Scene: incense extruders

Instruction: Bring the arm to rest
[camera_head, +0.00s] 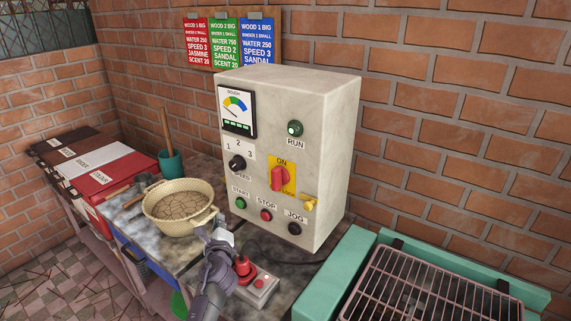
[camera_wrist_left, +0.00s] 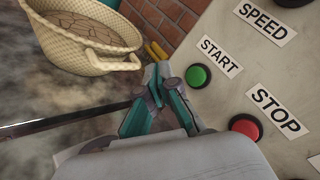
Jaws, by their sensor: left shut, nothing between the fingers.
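My left gripper (camera_head: 218,232) is in front of the control box, near its lower left corner, between the box and the woven basket. In the left wrist view the two fingertips (camera_wrist_left: 160,76) are together with nothing held. They appear just left of the green START button (camera_wrist_left: 198,76); I cannot tell whether they touch the panel. The red STOP button (camera_wrist_left: 245,127) lies to their right. The control box (camera_head: 338,150) carries a red switch (camera_head: 279,179) on a yellow plate and a green RUN lamp (camera_head: 295,128). My right gripper does not show.
The basket (camera_head: 172,223) of cracked brown material stands left of the gripper. A small button box (camera_head: 262,291) sits close beside my arm. A teal frame with a metal grille (camera_head: 430,280) is at right. Bins (camera_head: 105,178) and a teal cup (camera_head: 171,163) stand at left.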

